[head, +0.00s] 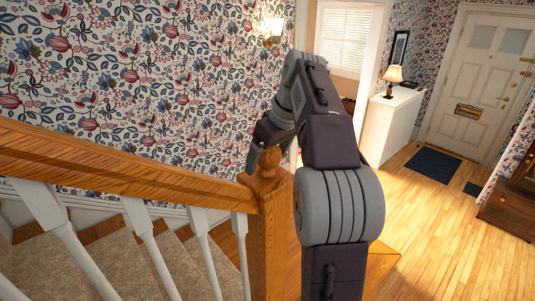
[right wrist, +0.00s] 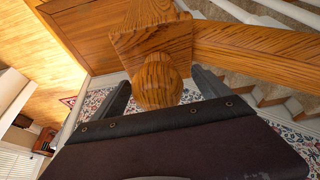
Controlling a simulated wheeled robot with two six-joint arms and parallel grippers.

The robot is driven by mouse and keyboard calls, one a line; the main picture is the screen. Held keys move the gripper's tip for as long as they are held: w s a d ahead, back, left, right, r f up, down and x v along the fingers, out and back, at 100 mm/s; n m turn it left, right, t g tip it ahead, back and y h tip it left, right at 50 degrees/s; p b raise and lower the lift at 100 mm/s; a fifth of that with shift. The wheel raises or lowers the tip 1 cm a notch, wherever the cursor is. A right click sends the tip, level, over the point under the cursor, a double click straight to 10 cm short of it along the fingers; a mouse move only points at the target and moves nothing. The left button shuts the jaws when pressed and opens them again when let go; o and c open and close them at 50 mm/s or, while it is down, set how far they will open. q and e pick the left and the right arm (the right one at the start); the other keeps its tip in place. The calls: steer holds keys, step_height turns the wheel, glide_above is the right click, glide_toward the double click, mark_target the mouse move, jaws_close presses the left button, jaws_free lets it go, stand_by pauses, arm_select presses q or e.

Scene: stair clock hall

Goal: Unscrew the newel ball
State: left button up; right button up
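The newel ball (head: 269,161) is a round, orange-brown wooden knob on top of the square newel post (head: 271,235). In the right wrist view the ball (right wrist: 157,82) shows large, seated against the post's square cap (right wrist: 152,45). My right gripper (right wrist: 160,78) is open, with one dark finger on each side of the ball. A small gap shows between the ball and each finger. In the head view my right arm reaches over the post, and the gripper (head: 268,142) partly hides the ball's top. My left gripper is out of view.
A wooden handrail (head: 120,172) on white balusters (head: 145,235) runs into the post from the left, above carpeted stairs (head: 130,265). A white cabinet (head: 388,125) with a lamp (head: 393,78) stands beyond.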

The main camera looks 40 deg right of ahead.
mark_target(276, 155)
steer(key=p+v, duration=0.1)
steer(key=v, duration=0.6)
steer(key=shift+s+r, duration=0.1)
steer(key=shift+r, duration=0.25)
steer(key=shift+s+r+p, duration=0.3)
steer(key=shift+r, duration=0.25)
